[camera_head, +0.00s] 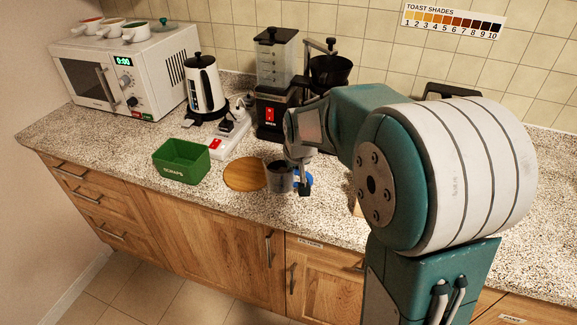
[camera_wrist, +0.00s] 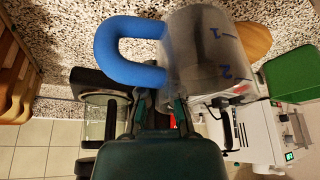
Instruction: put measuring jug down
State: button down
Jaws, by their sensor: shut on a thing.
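The measuring jug (camera_head: 279,177) is a clear, greyish cup with a blue handle. In the wrist view the jug (camera_wrist: 205,55) shows large, with blue marks on its wall and its blue handle (camera_wrist: 112,45) to the left. My gripper (camera_head: 303,184) is shut on the jug at its handle side, to the right of the cup in the head view. In the wrist view my gripper (camera_wrist: 160,112) reaches up to the jug's side. The jug is low over the speckled counter, near its front edge. I cannot tell whether its base touches.
A round wooden board (camera_head: 244,175) lies just left of the jug. A green scraps bin (camera_head: 181,161) stands farther left. My arm hides the right counter.

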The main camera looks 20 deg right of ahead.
jog(key=shift+w+d+f, duration=0.1)
jog(key=shift+d+f, duration=0.05)
jog(key=shift+f, duration=0.55)
jog(key=shift+w+d+f, duration=0.1)
jog(key=shift+w+f, duration=0.05)
jog(key=shift+f, duration=0.55)
jog(key=shift+w+d+f, duration=0.1)
jog(key=shift+d+f, duration=0.05)
jog(key=shift+f, duration=0.55)
jog(key=c, duration=0.8)
grip_release()
jog(key=shift+f, duration=0.1)
jog(key=v, duration=1.2)
jog(key=s+a+r, duration=0.1)
jog(key=s, duration=1)
jog(key=s+a+r+n+t, duration=0.1)
jog(key=s+a+r, duration=0.1)
jog(key=s, duration=0.9)
jog(key=shift+a, duration=0.2)
jog(key=shift+o, duration=1.3)
jog(key=shift+s, duration=0.4)
jog(key=shift+d, duration=0.1)
